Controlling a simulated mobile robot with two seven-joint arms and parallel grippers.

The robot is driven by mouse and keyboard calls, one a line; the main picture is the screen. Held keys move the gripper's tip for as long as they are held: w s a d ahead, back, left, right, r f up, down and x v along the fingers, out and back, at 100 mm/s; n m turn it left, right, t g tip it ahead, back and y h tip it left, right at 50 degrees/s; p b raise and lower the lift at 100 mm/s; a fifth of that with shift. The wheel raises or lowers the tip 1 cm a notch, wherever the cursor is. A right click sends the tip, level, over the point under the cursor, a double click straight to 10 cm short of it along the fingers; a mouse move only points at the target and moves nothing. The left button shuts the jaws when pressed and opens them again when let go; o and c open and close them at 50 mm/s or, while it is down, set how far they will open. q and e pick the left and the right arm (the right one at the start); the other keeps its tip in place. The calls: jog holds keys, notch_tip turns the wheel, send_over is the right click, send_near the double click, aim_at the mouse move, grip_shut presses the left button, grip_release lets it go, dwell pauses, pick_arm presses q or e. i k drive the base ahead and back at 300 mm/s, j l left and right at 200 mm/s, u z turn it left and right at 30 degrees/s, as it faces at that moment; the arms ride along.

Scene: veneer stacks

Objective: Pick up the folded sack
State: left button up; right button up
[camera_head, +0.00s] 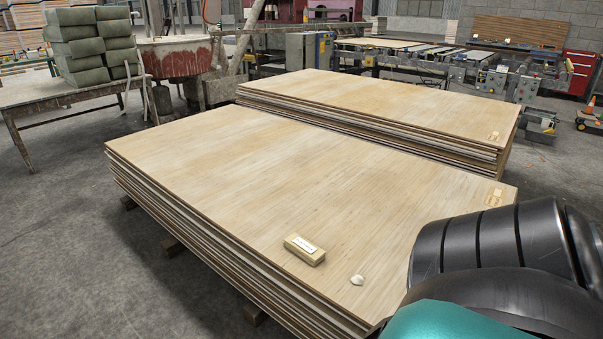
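Grey-green sacks (92,45) lie piled in two columns on a worn table (35,98) at the far left. They look plump, and I cannot tell whether any of them is a folded sack. No single folded sack shows clearly elsewhere. Neither of my grippers is in view. Only black and teal links of my own arm show at the lower right, covering the near right corner of the closer veneer stack (240,180).
A small tan labelled block (305,250) and a small whitish lump (357,280) lie on the closer stack. A second veneer stack (380,100) stands behind it. Grey floor (60,220) is clear at the left. A red-stained tub (175,58) and machinery stand behind.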

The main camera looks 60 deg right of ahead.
aim_at(311, 254)
jog(key=i+z, duration=0.25)
jog(key=i, duration=0.4)
jog(key=i+j+z, duration=0.1)
jog(key=i+z, duration=0.15)
jog(key=i, duration=0.45)
jog(key=i+z, duration=0.25)
jog(key=z, duration=0.2)
jog(key=i+z, duration=0.25)
jog(key=z, duration=0.15)
jog(key=i+j+z, duration=0.1)
jog(key=i+z, duration=0.15)
jog(key=z, duration=0.2)
jog(key=i+z, duration=0.3)
jog(key=z, duration=0.15)
jog(key=i+j+z, duration=0.1)
jog(key=i+z, duration=0.25)
jog(key=z, duration=0.15)
